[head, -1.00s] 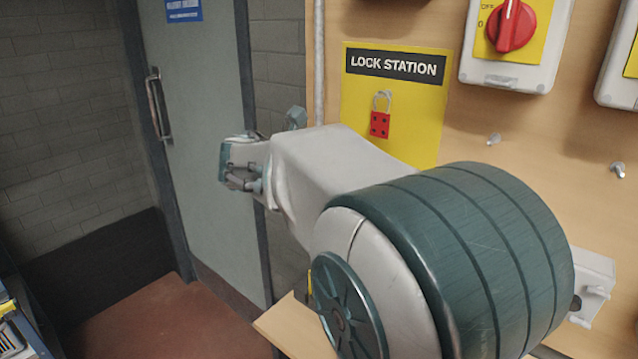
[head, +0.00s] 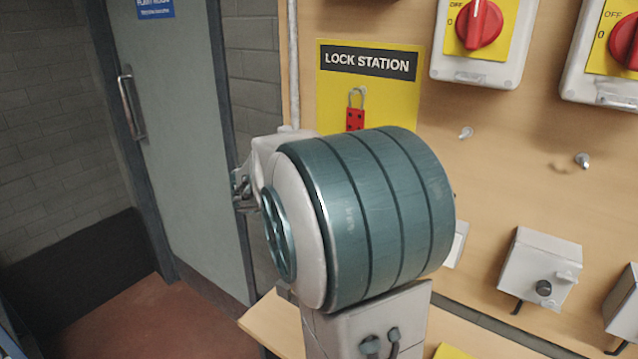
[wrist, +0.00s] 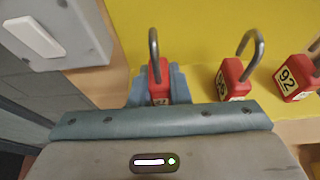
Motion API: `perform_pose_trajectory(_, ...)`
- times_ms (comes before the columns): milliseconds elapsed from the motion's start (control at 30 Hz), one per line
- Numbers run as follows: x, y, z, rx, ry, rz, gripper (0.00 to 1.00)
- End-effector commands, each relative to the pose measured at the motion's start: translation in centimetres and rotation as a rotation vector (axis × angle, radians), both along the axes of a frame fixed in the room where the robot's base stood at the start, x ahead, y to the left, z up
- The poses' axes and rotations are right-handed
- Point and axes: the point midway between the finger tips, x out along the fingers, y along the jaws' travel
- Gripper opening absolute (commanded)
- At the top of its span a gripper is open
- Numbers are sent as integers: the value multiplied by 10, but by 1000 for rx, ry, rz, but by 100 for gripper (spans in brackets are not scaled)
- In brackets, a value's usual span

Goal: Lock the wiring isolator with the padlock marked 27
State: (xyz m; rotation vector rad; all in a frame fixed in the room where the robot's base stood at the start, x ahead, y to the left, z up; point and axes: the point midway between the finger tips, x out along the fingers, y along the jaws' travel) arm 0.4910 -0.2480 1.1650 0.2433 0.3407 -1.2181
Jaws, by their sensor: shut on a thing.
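In the wrist view, my gripper (wrist: 158,92) is shut on a red padlock (wrist: 159,72). Its shackle is up, and its label is mostly hidden by the gripper, so I cannot read the number. In the head view, my gripper (head: 241,190) is partly hidden behind my arm, in front of the door side of the lock station. Two isolators with red rotary handles, a nearer-centre one (head: 480,73) and a right one (head: 600,92), hang on the board. Both carry OFF marks. I cannot tell which is the wiring isolator.
Beside the held padlock are another red padlock (wrist: 233,80) and one marked 92 (wrist: 294,80), near a yellow panel (wrist: 205,30). A red hasp (head: 355,118) hangs on the yellow lock station (head: 325,90). Pegs and a grey box (head: 538,270) stick out from the board.

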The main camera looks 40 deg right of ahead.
Motion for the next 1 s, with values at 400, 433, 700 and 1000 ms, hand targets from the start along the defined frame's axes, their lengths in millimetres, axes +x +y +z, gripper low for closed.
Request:
perform_pose_trajectory(400,0,0,-7,0,1,0,0)
perform_pose_trajectory(433,0,0,-7,0,1,-1,19)
perform_pose_trajectory(700,0,0,-5,0,1,0,38)
perform_pose_trajectory(1000,0,0,-5,0,0,0,38)
